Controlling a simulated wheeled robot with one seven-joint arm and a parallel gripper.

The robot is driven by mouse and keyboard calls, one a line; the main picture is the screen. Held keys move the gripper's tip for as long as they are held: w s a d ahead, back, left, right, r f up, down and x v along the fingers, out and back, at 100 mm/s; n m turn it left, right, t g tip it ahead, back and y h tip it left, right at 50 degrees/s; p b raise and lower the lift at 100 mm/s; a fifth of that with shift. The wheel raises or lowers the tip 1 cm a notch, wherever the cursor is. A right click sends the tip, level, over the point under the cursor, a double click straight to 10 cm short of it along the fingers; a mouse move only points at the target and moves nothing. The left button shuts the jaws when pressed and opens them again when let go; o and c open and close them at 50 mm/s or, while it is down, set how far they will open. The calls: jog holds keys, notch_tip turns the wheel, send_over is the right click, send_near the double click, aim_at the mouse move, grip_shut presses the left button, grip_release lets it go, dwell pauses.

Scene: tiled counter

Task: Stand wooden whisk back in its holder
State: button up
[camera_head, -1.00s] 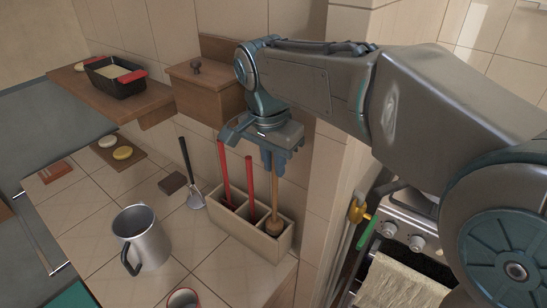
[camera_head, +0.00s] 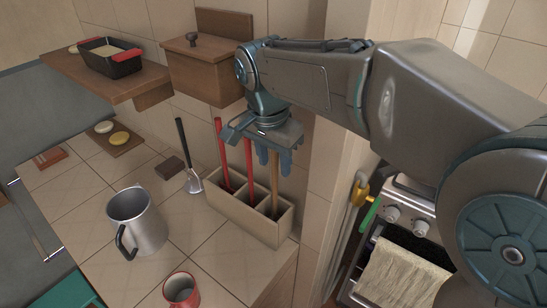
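The wooden whisk (camera_head: 275,181) stands nearly upright in the right compartment of the beige holder (camera_head: 249,222). Its lower end is hidden behind the holder's front wall. My gripper (camera_head: 274,158) points down over the right part of the holder. Its blue fingers are spread to either side of the upper whisk handle, with gaps visible, so it looks open. The top of the handle is hidden under the gripper body.
Two red-handled tools (camera_head: 222,160) stand in the holder's other compartments. A black-handled spatula (camera_head: 187,150) leans at the left. A metal mug (camera_head: 140,222) and red cup (camera_head: 181,290) stand in front. A wooden box (camera_head: 205,75) hangs behind my gripper.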

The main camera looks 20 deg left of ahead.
jog(key=shift+r, duration=0.1)
notch_tip(320, 180, up, 14)
jog(key=s, duration=0.1)
jog(key=shift+s+a+f+p, duration=0.25)
jog(key=shift+s+p, duration=0.1)
jog(key=shift+p, duration=0.1)
